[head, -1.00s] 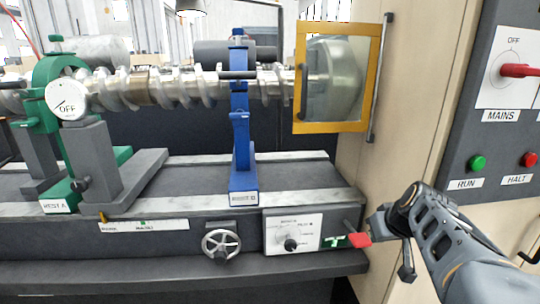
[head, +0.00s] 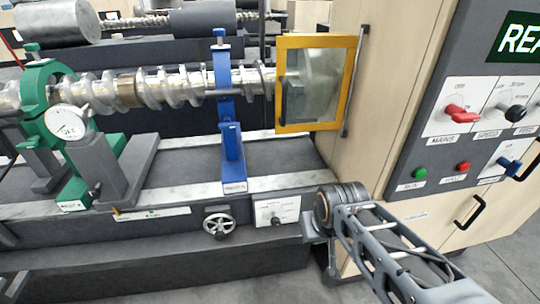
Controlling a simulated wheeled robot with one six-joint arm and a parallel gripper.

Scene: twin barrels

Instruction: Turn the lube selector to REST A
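The likely lube selector is a small black knob (head: 276,220) on a white plate (head: 288,207) on the front of the machine bed, right of the handwheel. The plate's print is too small to read, and I cannot tell which mark the knob points to. The green rest (head: 33,112) with a label at its foot stands at the left. The blue rest (head: 228,135) stands nearer the middle. My arm reaches in from the lower right, its bend just right of the selector plate. My gripper's fingers do not show.
A handwheel (head: 219,224) sits left of the selector. A yellow-framed guard (head: 315,84) stands above it.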

